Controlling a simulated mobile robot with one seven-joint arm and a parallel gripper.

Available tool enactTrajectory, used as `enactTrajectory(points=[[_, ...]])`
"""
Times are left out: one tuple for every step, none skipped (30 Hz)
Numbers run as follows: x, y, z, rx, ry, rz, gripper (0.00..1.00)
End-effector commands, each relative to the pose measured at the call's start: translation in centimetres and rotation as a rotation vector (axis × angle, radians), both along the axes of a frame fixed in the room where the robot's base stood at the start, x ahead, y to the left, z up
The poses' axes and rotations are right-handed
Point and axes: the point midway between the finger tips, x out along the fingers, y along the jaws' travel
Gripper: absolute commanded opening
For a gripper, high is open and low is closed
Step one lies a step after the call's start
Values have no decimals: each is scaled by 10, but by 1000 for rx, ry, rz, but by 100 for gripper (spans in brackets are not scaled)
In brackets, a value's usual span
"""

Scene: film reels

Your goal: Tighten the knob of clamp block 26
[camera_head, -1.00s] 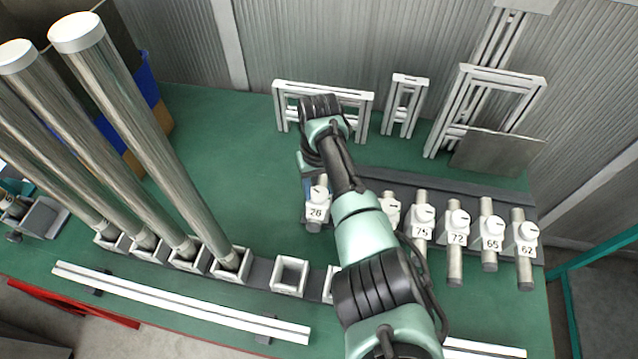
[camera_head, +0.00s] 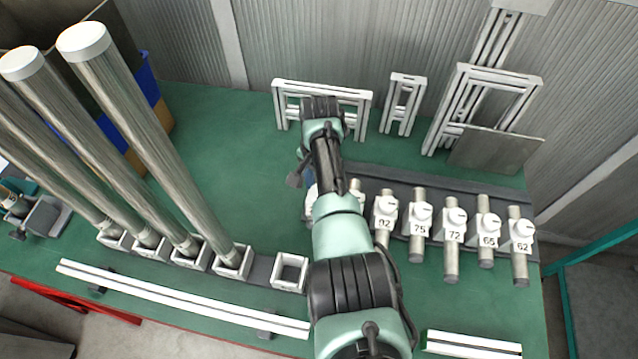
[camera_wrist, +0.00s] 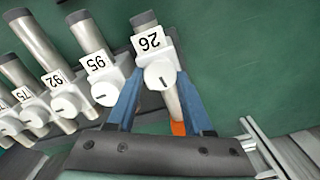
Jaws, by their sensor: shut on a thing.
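Clamp block 26 (camera_wrist: 149,41) is a white block on a grey metal rod, with its label upside down in the wrist view. Its round white knob (camera_wrist: 160,76) has a dark slot line and faces the wrist camera. My gripper (camera_wrist: 158,80) has its two blue fingers on either side of the knob, shut on it. In the head view my arm hides the gripper and most of block 26. Only a white edge shows beside the arm.
Clamp blocks 92 (camera_head: 385,206), 75 (camera_head: 420,214) and others line the rack to the right; block 95 (camera_wrist: 104,78) is beside block 26. Tall metal cylinders (camera_head: 150,150) stand left. Frames (camera_head: 322,92) stand behind.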

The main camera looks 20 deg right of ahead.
Motion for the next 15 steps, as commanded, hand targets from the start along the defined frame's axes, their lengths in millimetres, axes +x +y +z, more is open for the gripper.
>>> enactTrajectory(points=[[1, 0, 1, -2, -4, -43, 0], [1, 0, 1, -2, -4, -71, 0], [1, 0, 1, -1, -4, -110, 0], [1, -1, 1, -2, -4, -138, 0], [1, -1, 1, -3, -4, -167, 0], [1, -1, 1, -2, -4, -205, 0], [1, 0, 1, -2, -4, -233, 0], [1, -1, 1, -3, -5, -262, 0], [1, -1, 1, -3, -5, -300, 0], [1, -1, 1, -3, -5, -329, 0], [1, -1, 1, -3, -6, -357, 0], [1, -1, 1, -3, -5, -395, 0], [1, -1, 1, -3, -5, -423, 0], [1, -1, 1, -3, -6, -451, 0], [1, -1, 1, -3, -6, -489, 0]])
